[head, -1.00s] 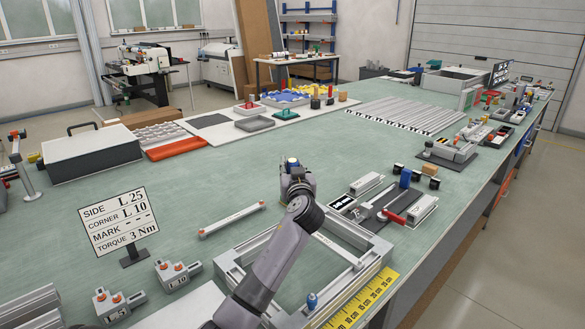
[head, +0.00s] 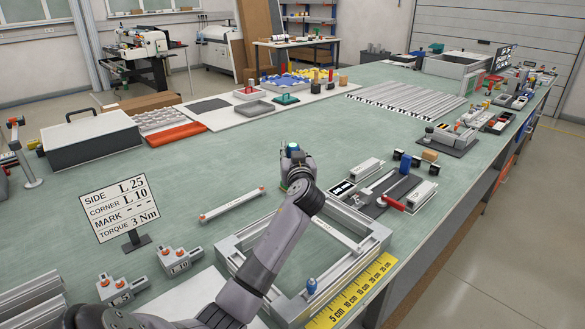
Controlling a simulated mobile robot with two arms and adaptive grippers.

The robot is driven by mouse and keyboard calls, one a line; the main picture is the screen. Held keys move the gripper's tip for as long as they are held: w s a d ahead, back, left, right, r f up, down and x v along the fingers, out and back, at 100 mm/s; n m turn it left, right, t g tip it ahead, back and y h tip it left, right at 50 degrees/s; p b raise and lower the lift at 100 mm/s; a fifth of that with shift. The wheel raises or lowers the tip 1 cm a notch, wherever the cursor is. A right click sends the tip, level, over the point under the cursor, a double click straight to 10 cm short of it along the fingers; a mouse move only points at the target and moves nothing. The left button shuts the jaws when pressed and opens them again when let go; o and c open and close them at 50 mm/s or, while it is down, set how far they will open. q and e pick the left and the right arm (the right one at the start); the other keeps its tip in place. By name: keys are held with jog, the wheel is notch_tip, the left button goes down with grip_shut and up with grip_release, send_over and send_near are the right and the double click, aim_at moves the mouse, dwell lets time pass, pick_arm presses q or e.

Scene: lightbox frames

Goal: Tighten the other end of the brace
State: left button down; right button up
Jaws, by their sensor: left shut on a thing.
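A grey metal frame (head: 231,253) lies on the green bench in front of me. A thin bar (head: 340,234), which looks like the brace, runs slantwise inside its far right part; my arm hides its near left end. My left gripper (head: 292,168) is beyond the frame's far corner, apart from the bar. It is shut on a small tool (head: 292,148) with a blue-green top; the fingers hide most of it. A blue-topped piece (head: 311,286) stands on the frame's near side. My right gripper is not in view.
A loose bar (head: 232,204) with reddish ends lies left of the frame. A sign (head: 120,207) reads torque 3 Nm. Grey blocks (head: 180,260) stand in front of it. A yellow ruler (head: 352,292) lies along the frame. A fixture (head: 392,190) stands to the right.

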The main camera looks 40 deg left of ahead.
pick_arm(q)
jog(key=shift+r+p, duration=1)
jog(key=shift+r, duration=1.25)
